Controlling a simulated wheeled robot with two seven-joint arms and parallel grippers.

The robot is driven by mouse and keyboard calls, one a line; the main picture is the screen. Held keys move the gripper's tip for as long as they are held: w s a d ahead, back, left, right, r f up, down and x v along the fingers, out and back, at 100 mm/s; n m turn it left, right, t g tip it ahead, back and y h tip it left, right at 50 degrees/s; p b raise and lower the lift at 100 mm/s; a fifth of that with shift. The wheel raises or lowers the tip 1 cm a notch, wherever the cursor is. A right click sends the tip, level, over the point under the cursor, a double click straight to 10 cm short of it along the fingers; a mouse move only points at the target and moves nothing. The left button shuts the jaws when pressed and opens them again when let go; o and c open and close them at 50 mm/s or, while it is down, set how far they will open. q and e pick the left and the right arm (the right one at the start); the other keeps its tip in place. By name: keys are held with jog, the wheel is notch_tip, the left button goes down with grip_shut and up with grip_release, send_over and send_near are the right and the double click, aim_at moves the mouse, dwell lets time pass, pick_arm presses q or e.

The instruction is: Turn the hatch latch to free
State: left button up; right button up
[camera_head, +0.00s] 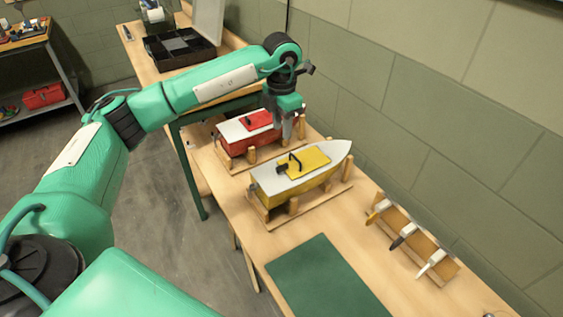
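A boat with a yellow hull and white deck (331,156) sits on a wooden cradle in the middle of the bench. Its yellow hatch (314,157) carries a black latch or handle (290,164). Behind it, a red-hulled boat (237,134) with a white deck and red hatch (257,119) sits on another cradle. My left gripper (294,130) points down over the red boat's right end, apart from the yellow boat's latch. It hides part of the red boat, and the gap between its fingers is unclear. My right gripper is out of view.
A green mat (327,281) lies in front of the yellow boat. A wooden rack (413,239) with several small tools stands to the right by the block wall. An open black case (180,50) lies at the bench's far end. A shelf with a red toolbox (43,96) stands far left.

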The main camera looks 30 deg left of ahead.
aim_at(282, 166)
pick_arm(q)
notch_tip(282, 166, down, 13)
jog(key=p, duration=0.3)
jog(key=shift+a+r+p, duration=0.1)
jog(key=shift+r+p, duration=0.1)
jog(key=shift+p, duration=0.1)
jog(key=shift+f, duration=0.55)
grip_shut()
